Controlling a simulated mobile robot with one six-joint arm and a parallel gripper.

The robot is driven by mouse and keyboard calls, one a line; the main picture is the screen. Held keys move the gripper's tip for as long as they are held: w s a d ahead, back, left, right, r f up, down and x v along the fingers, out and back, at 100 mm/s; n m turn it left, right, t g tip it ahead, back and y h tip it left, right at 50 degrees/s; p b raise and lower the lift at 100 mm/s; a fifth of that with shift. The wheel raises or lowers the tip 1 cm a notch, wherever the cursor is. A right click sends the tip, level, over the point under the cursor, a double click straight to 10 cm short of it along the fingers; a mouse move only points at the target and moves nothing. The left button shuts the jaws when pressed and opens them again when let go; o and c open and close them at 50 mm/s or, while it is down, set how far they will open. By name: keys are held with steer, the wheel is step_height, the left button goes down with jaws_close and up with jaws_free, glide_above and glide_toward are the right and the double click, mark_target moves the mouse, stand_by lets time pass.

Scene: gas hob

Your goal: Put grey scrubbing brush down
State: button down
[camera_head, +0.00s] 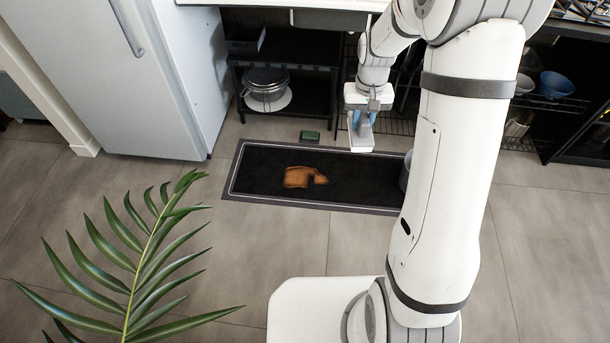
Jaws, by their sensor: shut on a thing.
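My gripper (362,122) points down over the far edge of the dark mat, right of the picture's middle. Its bluish fingers are shut on the grey scrubbing brush (361,145), which shows as a small pale block at the fingertips. The fingers and the arm hide part of the brush. It appears to be held above the floor, but I cannot tell how high.
A brown flat thing (303,177) lies on the dark mat (258,160). A small green block (310,136) lies behind it. A low black shelf (306,66) holds a pot (265,84). A fridge (135,80) stands left. A plant (140,265) fills the left foreground.

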steer(key=shift+a, duration=0.1)
stand_by(0.3)
steer(key=shift+a+r, duration=0.15)
steer(key=r+p, duration=0.1)
steer(key=p, duration=0.1)
steer(key=r+p, duration=0.1)
steer(key=p, duration=0.2)
steer(key=r+p, duration=0.1)
steer(key=p, duration=0.2)
steer(key=shift+s+r, duration=0.2)
steer(key=shift+s, duration=0.1)
steer(key=r+p, duration=0.1)
steer(key=p, duration=0.2)
steer(key=s+r+p, duration=0.1)
steer(key=p, duration=0.3)
steer(key=shift+r, duration=0.4)
steer(key=p, duration=0.3)
steer(key=shift+s+r, duration=0.35)
steer(key=shift+s, duration=0.05)
steer(key=shift+f, duration=0.1)
steer(key=shift+w+a, duration=0.15)
steer(key=shift+a, duration=0.05)
